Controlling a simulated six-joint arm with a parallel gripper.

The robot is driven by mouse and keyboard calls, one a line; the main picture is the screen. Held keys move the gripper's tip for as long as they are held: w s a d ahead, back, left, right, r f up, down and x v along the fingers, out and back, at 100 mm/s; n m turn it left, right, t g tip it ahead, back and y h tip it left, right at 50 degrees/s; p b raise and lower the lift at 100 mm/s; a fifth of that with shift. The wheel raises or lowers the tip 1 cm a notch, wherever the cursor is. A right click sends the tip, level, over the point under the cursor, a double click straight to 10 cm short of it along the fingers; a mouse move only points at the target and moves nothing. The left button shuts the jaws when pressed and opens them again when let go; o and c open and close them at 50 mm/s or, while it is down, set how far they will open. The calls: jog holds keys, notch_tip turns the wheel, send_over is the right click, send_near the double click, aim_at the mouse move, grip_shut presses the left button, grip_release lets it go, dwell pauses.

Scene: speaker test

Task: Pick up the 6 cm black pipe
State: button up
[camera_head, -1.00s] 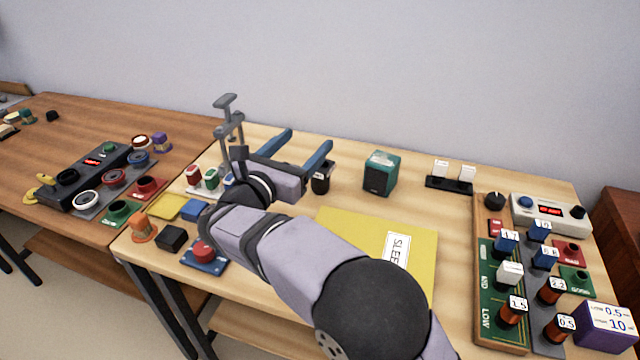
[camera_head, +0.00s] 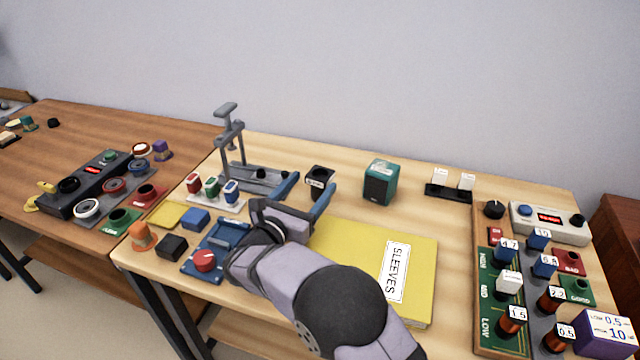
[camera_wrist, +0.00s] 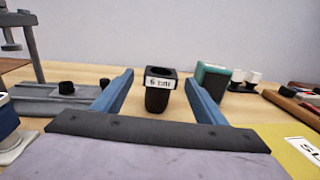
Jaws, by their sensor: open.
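The black pipe (camera_head: 319,183) stands upright on the light wood table, beside the grey press. It carries a white label, and in the wrist view the black pipe (camera_wrist: 158,92) reads "6 cm" and shows an open dark top. My gripper (camera_head: 308,192) is open, with its two blue fingers apart. In the wrist view, my gripper (camera_wrist: 158,85) has the pipe framed between its fingers, beyond the palm and touching neither finger as far as I can see. In the head view my gripper is just in front of the pipe and hides part of its lower side.
A grey press (camera_head: 232,150) stands at the left behind the gripper. A teal box (camera_head: 380,183) is right of the pipe. A yellow "SLEEVES" folder (camera_head: 360,240) lies in front. Red, green and blue pieces on a white rack (camera_head: 232,204) stand at left.

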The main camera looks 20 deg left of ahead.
jog(key=shift+w+d+p, duration=0.25)
jog(key=shift+w+p, duration=0.05)
jog(key=shift+w, duration=1)
jog(key=shift+w+d+p, duration=0.2)
jog(key=shift+w+p, duration=0.1)
jog(key=shift+w, duration=0.95)
jog(key=c, duration=1.1)
